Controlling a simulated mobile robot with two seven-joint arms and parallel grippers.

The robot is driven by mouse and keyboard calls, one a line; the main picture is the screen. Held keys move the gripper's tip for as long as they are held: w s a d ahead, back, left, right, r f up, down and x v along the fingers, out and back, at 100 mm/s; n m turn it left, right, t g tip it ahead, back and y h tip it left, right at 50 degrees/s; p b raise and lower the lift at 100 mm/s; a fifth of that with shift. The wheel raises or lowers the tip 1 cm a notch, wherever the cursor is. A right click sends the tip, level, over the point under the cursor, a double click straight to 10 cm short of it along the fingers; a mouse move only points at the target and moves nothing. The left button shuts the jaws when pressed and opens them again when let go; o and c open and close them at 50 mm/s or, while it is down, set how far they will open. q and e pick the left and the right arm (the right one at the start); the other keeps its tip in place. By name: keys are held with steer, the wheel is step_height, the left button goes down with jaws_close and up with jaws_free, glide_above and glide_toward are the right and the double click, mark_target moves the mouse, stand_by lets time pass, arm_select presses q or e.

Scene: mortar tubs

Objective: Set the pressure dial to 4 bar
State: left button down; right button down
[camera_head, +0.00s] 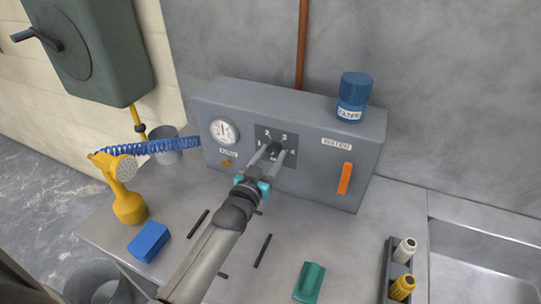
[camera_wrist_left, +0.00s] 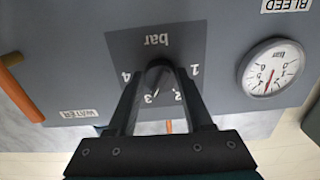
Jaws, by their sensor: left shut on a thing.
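The pressure dial is a dark knob (camera_wrist_left: 158,72) on a dark square plate (camera_head: 290,137) on the front of the grey control box (camera_head: 290,99). Numbers 1 to 4 and "bar" are printed around it, upside down in the left wrist view. My left gripper (camera_head: 272,152) reaches the dial from the front and is shut on the knob, one finger on each side. The knob seems to point near the 3, but the fingers hide part of it. A round white gauge (camera_head: 224,131) with a red needle sits left of the dial; it also shows in the left wrist view (camera_wrist_left: 272,68). My right gripper is out of view.
An orange lever (camera_head: 345,178) under a "WATER" label is right of the dial. A blue filter (camera_head: 354,97) stands on the box. A yellow sprayer (camera_head: 126,190), blue block (camera_head: 149,241), green block (camera_head: 309,282) and dark rods (camera_head: 263,251) are on the bench. A sink (camera_head: 480,255) is at right.

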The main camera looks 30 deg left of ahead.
arm_select(q)
steer(key=m+p, duration=0.1)
steer(key=m, duration=0.2)
steer(key=shift+r, duration=0.1)
steer(key=m+p, duration=0.1)
steer(key=m, duration=0.1)
steer(key=shift+m, duration=0.4)
steer(key=m, duration=0.2)
steer(key=shift+a+m+p, duration=0.1)
steer(key=shift+m+p, duration=0.2)
steer(key=shift+p, duration=0.05)
steer(key=shift+m, duration=1.6)
steer(key=shift+c, duration=1.5)
jaws_free()
